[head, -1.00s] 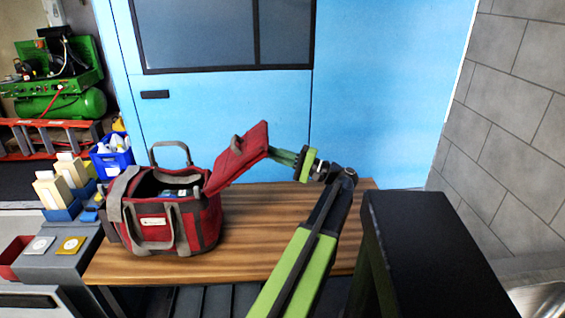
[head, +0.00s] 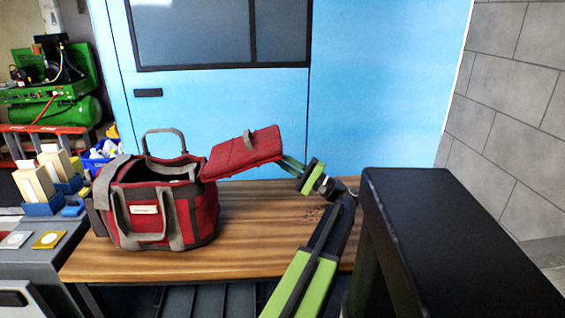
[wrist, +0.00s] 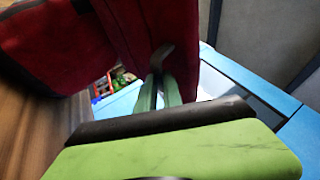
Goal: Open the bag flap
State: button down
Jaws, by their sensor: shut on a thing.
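The red and grey tool bag (head: 165,218) stands upright on the left part of the wooden bench. Its flap (head: 245,152) is swung out to the right of the bag's mouth, tilted slightly upward, with a grey loop on its upper face. The mouth is uncovered, but little of the inside shows. My gripper (head: 288,163) is at the right edge of the flap and shut on it. In the wrist view the green fingers (wrist: 158,92) meet the red flap (wrist: 140,28) beside a grey tab; the exact contact is partly hidden.
The wooden bench (head: 255,228) is bare to the right of the bag. A grey side unit with blue bins (head: 42,208) stands close at the left. A blue wall with a window is behind. A black block (head: 440,235) fills the right foreground.

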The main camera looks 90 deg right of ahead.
jog(key=c, duration=1.5)
grip_release()
jog(key=b+v, duration=0.3)
jog(key=v, duration=0.4)
jog(key=shift+s, duration=0.25)
jog(key=shift+f, duration=0.1)
